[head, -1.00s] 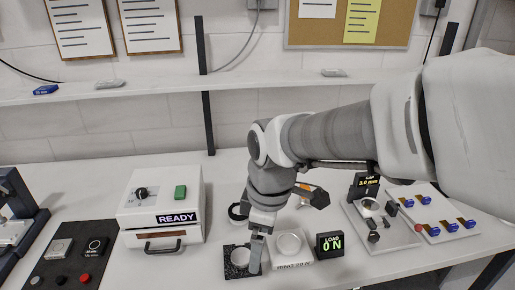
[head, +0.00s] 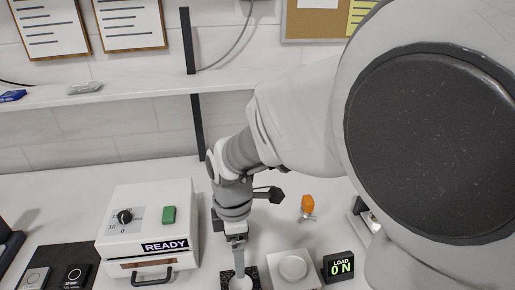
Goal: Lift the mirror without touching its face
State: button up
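A pale round disc (head: 240,284) lies on a dark speckled block (head: 254,276) at the bottom edge of the head view. It may be the mirror, but I cannot tell for sure. My gripper (head: 239,274) points down at it, with its finger in front of the disc. I cannot tell whether the fingers touch the disc or how far apart they are. A white block with a raised round pad (head: 292,268) stands just right of the gripper.
A white box (head: 118,240) marked READY, with knob, green button and front handle, stands left of my gripper. An orange-topped tool (head: 307,204) stands behind the display. My arm hides most of the right side, including most of a fixture there. A shelf (head: 110,98) runs along the wall.

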aim_at(241, 284)
notch_tip(241, 284, down, 14)
jog(key=shift+w+d+r+b, duration=0.1)
jog(key=shift+w+r+b, duration=0.05)
jog(key=shift+b, duration=0.4)
jog(key=c, duration=1.4)
jog(key=shift+r, duration=0.1)
